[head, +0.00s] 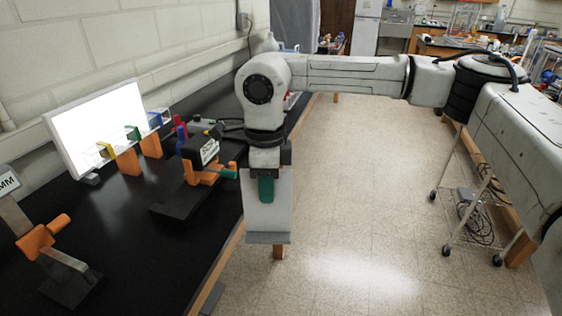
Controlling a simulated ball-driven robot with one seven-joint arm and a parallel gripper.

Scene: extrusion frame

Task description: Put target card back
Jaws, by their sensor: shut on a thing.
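My gripper (267,173) points down at the table's front edge and is shut on the green tab of a pale, flat card (276,218), which I take to be the target card. The card hangs upright below the fingers, with a darker grey strip along its bottom. In the picture it overlaps the table edge and the floor. On the table, small orange stands (128,161) hold clear pieces with yellow, green and blue tabs in front of a bright white panel (98,124).
A black device (202,150) with orange parts stands on the black table (115,240), just left of my gripper. Another orange-knobbed device (62,255) stands at the near left. A wire cart (475,205) is on the right. The floor between is clear.

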